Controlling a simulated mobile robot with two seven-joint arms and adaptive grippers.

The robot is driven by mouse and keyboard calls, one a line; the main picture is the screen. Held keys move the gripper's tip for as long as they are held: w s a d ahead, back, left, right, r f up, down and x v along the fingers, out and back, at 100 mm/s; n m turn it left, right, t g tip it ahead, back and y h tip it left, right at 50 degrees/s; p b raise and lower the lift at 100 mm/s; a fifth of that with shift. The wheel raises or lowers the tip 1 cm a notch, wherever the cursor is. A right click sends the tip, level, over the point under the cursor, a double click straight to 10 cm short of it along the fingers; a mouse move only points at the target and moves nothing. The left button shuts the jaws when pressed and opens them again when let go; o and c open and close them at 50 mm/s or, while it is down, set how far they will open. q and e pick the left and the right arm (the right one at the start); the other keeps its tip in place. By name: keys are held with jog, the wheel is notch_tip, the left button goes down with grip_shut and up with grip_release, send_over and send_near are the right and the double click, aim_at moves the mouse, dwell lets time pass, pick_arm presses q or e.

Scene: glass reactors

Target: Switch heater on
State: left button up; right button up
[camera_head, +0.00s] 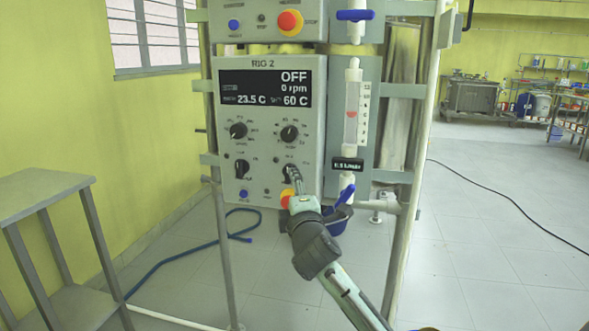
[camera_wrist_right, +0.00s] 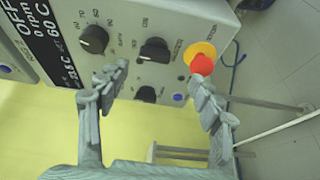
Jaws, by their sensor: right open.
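The grey RIG 2 control box (camera_head: 268,130) faces me, and its display (camera_head: 266,88) reads OFF, 0 rpm, 23.5 C and 60 C. Two round dials sit above two black rotary switches, one at lower left (camera_head: 242,169) and one at lower right (camera_head: 289,173). Their labels are too small to read. My right gripper (camera_head: 293,178) is at the lower right switch and partly hides it. In the wrist view my right gripper (camera_wrist_right: 160,73) is open, with the lower right switch (camera_wrist_right: 154,50) showing between its fingertips. Contact cannot be told. My left gripper is not in view.
A red stop button with a yellow collar (camera_wrist_right: 201,62) is close to one fingertip. A blue button (camera_head: 244,194) is below the left switch. A flow meter (camera_head: 352,110) and metal frame posts stand to the right. A grey table (camera_head: 45,182) is at left.

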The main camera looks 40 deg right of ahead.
jog(key=x, duration=0.5)
jog(key=r+x, duration=0.1)
jog(key=x, duration=0.1)
jog(key=shift+w+d+p, duration=0.15)
jog(key=shift+w+p, duration=0.15)
jog(key=shift+w, duration=0.05)
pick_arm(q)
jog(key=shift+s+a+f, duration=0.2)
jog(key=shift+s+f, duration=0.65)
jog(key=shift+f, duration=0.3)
pick_arm(e)
jog(key=c, duration=0.7)
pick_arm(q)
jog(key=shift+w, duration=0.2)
pick_arm(e)
jog(key=shift+f, duration=0.1)
jog(key=c, duration=0.5)
